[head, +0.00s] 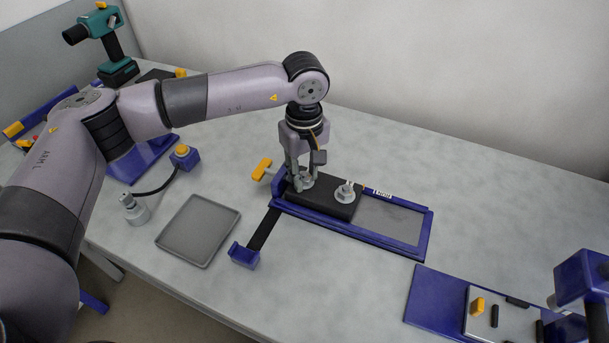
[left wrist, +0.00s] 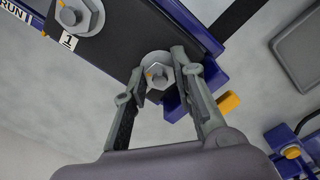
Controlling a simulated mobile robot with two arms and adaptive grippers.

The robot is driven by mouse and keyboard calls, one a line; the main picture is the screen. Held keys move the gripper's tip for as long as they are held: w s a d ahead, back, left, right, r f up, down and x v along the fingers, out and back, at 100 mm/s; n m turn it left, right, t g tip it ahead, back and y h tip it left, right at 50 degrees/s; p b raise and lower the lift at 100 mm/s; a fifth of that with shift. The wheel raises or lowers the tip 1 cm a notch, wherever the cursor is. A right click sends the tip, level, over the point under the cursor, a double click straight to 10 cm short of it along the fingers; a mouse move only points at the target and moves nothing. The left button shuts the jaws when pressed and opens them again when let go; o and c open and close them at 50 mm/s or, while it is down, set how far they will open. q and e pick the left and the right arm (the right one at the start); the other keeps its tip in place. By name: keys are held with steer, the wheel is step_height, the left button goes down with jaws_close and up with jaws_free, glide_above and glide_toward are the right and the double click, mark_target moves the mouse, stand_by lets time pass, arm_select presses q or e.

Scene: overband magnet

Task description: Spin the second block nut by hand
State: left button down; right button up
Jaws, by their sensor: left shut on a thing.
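A black block (head: 322,203) sits in the left part of a blue-framed fixture (head: 400,240). It bears two bolts with washers and grey hex nuts. One nut (head: 345,191) stands free; in the left wrist view this nut (left wrist: 78,15) is beside a white label marked 1. The second block nut (left wrist: 157,75) is at the block's other end, on a round washer. My left gripper (head: 304,180) points down over that end. In the left wrist view its fingers (left wrist: 160,78) are shut on the second nut, one on each side. The fingers partly hide this nut in the head view. My right gripper is not seen.
A yellow-handled clamp (head: 262,168) sticks out of the fixture's left end, and a blue-ended arm (head: 245,256) reaches forward. A grey tray (head: 198,231), a socket-like metal piece (head: 133,210) and a blue button box (head: 185,158) stand left. A blue plate (head: 430,300) lies front right.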

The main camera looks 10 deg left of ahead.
arm_select(q)
steer(key=shift+f+m+b, duration=0.15)
steer(key=shift+m+b, duration=0.85)
steer(key=shift+m, duration=0.3)
steer(key=shift+m+b, duration=0.4)
steer(key=shift+m, duration=0.6)
steer(key=c, duration=1.8)
jaws_free()
steer(key=o, duration=0.6)
steer(key=shift+c, duration=0.2)
